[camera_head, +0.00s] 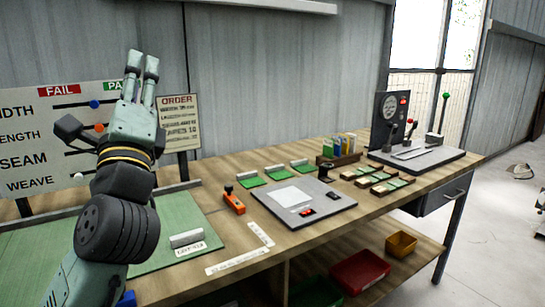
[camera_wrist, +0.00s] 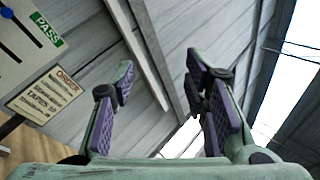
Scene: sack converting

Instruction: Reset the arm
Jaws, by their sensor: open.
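My gripper (camera_head: 143,66) is raised above the left part of the workbench, pointing upward in the head view. Its fingers are apart with nothing between them. In the wrist view my gripper (camera_wrist: 162,95) shows two purple-padded fingers spread wide, with the corrugated wall and roof behind. My arm hides part of the inspection board (camera_head: 30,130) with its FAIL and PASS labels, and part of the green mat (camera_head: 160,255).
The wooden bench (camera_head: 225,225) carries a grey plate (camera_head: 335,205), an orange tool (camera_head: 234,201), small green pads (camera_head: 250,181) and a lever machine (camera_head: 430,158). An order sign (camera_head: 178,120) stands behind. Red (camera_head: 360,272) and yellow (camera_head: 401,243) bins sit below. Air above the bench's right is clear.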

